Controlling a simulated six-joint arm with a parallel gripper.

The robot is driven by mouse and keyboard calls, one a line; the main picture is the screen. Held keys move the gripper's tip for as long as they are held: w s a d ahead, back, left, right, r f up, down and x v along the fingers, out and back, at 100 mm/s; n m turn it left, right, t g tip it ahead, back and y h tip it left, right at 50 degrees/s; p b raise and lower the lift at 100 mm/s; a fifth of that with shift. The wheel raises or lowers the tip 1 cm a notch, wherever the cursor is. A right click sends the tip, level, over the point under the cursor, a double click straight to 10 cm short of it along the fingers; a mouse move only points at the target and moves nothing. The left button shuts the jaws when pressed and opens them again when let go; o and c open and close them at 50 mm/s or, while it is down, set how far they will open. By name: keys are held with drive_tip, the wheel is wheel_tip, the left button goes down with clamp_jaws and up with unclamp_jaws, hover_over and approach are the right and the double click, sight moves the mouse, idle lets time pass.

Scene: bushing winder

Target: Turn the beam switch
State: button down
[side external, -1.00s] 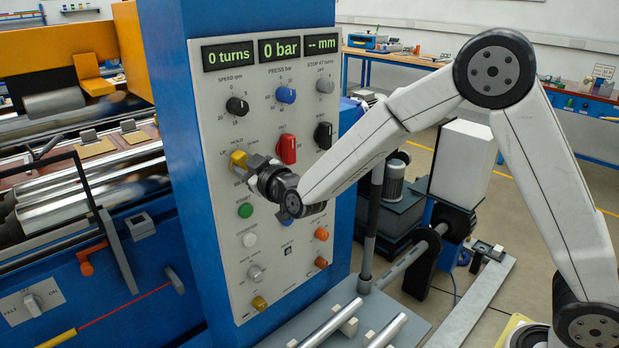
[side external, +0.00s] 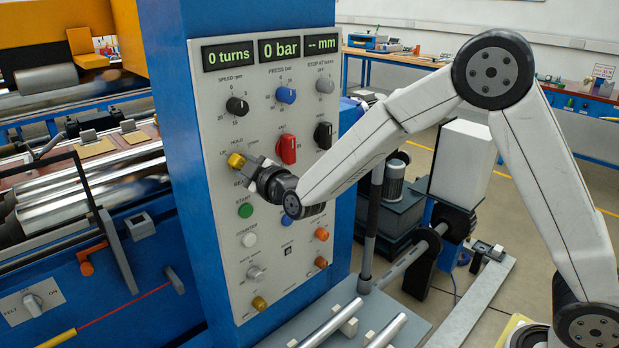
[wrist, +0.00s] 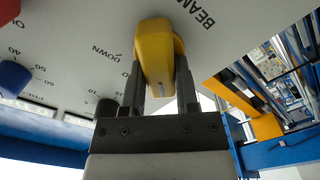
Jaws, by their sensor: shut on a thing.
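The beam switch is a yellow knob (side external: 236,161) on the left side of the light grey control panel. My gripper (side external: 247,165) reaches it from the right and is shut on it. In the wrist view the yellow knob (wrist: 155,55) sits between the two dark fingers of my gripper (wrist: 158,80), one on each side. The words BEAM and DOWN are printed beside it. The fingers partly hide the knob's sides, and my gripper covers part of the panel around it.
The panel also carries a red knob (side external: 287,149), a black speed knob (side external: 237,106), a green button (side external: 245,211) and a white button (side external: 249,240), all close around my gripper. At left, an orange beam (side external: 45,38) hangs above the machine's rollers (side external: 95,190).

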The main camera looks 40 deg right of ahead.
drive_tip(key=shift+c, duration=1.8)
unclamp_jaws()
drive_tip(key=shift+s, duration=0.15)
drive_tip(key=s, duration=0.7)
drive_tip(key=shift+s, duration=0.25)
